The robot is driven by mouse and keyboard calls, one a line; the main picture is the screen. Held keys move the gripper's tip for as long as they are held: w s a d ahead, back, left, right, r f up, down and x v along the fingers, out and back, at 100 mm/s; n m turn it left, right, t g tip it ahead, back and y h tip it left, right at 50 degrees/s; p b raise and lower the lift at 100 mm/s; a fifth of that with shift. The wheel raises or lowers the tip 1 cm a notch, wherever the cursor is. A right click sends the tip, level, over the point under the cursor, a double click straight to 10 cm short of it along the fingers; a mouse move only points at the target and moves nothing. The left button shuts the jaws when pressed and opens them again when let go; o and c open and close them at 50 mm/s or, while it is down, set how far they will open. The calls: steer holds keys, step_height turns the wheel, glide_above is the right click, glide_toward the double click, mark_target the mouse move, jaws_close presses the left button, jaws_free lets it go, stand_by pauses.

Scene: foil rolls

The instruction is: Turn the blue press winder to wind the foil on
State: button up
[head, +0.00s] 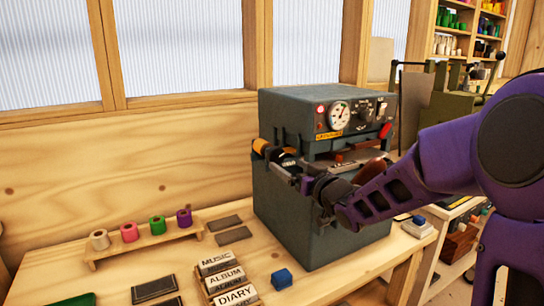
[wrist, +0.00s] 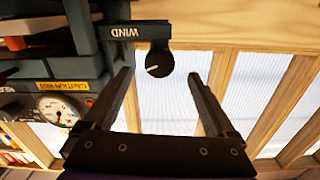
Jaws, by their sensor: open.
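The blue-grey press (head: 283,112) stands on the bench, with a dial and knobs on its upper front. In the wrist view its bracket marked WIND (wrist: 138,32) carries a round black winder knob (wrist: 158,60) with a pale pointer line. My gripper (wrist: 162,73) is open, one finger to each side of the knob in the picture. The knob shows just past the line of the fingertips; I cannot tell any contact. In the head view my gripper (head: 286,168) is at the press's left front side and hides the knob. A gold roll (head: 260,147) shows on that side.
A wooden rack (head: 140,246) with several coloured foil rolls stands left on the bench. Title blocks (head: 226,281), a small blue block (head: 281,279) and dark plates (head: 232,236) lie before the press. The wooden wall is close behind.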

mark_target(271, 154)
steer(key=x, duration=1)
steer(key=shift+w+a, duration=0.2)
steer(key=shift+w, duration=0.05)
steer(key=c, duration=1.4)
steer(key=shift+m, duration=0.3)
